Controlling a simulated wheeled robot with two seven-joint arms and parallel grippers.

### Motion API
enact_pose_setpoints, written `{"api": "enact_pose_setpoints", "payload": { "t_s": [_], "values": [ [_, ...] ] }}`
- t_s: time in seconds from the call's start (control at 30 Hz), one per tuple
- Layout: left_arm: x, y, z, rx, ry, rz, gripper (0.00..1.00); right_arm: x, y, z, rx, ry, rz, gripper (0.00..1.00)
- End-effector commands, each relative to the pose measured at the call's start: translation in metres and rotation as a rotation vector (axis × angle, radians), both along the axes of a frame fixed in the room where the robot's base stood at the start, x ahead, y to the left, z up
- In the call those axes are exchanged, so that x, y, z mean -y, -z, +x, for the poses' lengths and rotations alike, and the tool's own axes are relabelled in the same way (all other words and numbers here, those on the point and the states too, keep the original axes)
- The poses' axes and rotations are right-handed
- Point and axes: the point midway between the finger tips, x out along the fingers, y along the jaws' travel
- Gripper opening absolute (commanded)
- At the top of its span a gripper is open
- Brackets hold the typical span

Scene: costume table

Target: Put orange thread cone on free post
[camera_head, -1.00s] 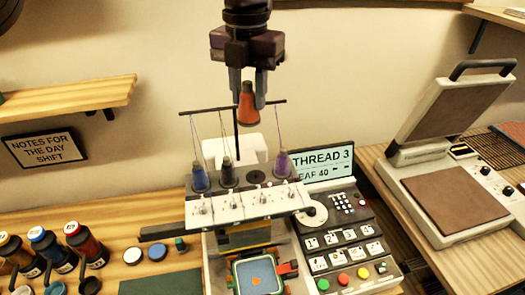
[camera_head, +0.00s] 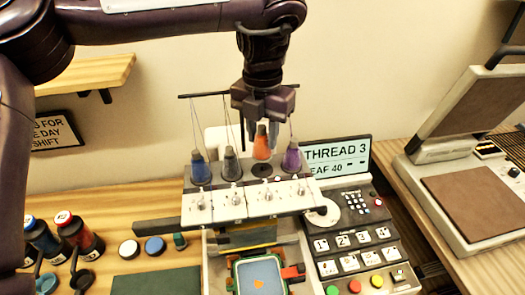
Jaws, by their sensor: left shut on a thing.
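The orange thread cone (camera_head: 262,149) is upright between the fingers of my left gripper (camera_head: 262,137), which is shut on it. It is just above the dark round base (camera_head: 262,170) of the free post on the embroidery machine (camera_head: 245,206). I cannot tell whether the cone touches the post, as the cone and fingers hide the post. A blue cone (camera_head: 200,169) and a dark grey cone (camera_head: 231,165) stand to the left of it. A purple cone (camera_head: 291,160) stands close on its right. My right gripper is not in view.
A thread rack bar (camera_head: 205,95) with hanging threads is behind the gripper. The control panel (camera_head: 350,235) and the THREAD 3 screen (camera_head: 340,155) are on the right. Bottles (camera_head: 78,236) and small round pots (camera_head: 155,246) are on the left. A heat press (camera_head: 460,180) stands far right.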

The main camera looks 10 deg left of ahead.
Motion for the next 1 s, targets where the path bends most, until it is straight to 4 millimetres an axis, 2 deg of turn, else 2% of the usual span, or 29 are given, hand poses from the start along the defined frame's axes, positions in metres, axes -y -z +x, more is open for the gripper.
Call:
{"api": "enact_pose_setpoints", "payload": {
  "t_s": [0.13, 0.33, 0.47, 0.77, 0.8, 0.93, 1.0],
  "values": [
    [0.0, 0.014, -0.001, -0.002, 0.0, -0.001, 0.09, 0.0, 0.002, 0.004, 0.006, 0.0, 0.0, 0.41],
    [0.0, 0.04, -0.001, -0.001, 0.0, -0.002, 0.09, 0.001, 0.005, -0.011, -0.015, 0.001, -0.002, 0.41],
    [0.0, 0.041, 0.0, 0.001, 0.0, 0.0, 0.09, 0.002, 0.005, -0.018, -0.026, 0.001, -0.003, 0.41],
    [0.0, 0.045, 0.0, 0.0, 0.0, 0.0, 0.09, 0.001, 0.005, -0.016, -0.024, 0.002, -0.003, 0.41],
    [0.0, 0.045, 0.0, 0.0, 0.0, 0.0, 0.34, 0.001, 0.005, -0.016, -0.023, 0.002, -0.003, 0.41],
    [0.0, 0.045, 0.0, 0.0, 0.0, 0.0, 0.51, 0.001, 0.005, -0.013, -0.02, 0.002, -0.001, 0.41],
    [0.0, 0.045, 0.0, 0.0, 0.0, 0.0, 0.53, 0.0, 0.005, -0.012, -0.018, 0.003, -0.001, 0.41]
  ]
}}
